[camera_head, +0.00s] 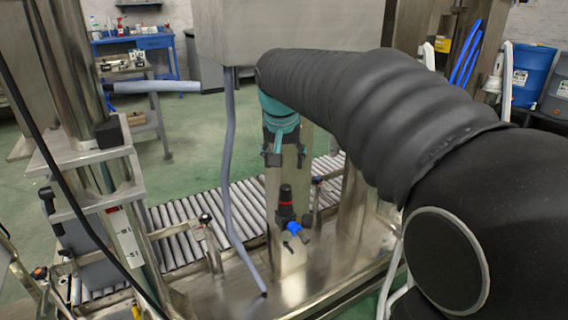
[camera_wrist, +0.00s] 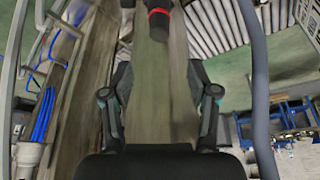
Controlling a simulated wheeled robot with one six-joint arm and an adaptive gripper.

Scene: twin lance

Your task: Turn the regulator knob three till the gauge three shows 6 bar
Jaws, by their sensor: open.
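The regulator is mounted on the steel post in the head view, with a black knob (camera_head: 286,194) above a red ring and a blue fitting (camera_head: 295,229) below. The knob also shows at the top edge of the wrist view (camera_wrist: 158,20), partly cut off. No gauge face or reading can be made out, and no number label is legible.
A grey hose (camera_head: 229,160) hangs left of the post. A roller conveyor (camera_head: 180,232) runs behind it. A steel column (camera_head: 92,140) stands at left, and a blue workbench (camera_head: 130,42) is far back. Green floor (camera_head: 200,125) is open between.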

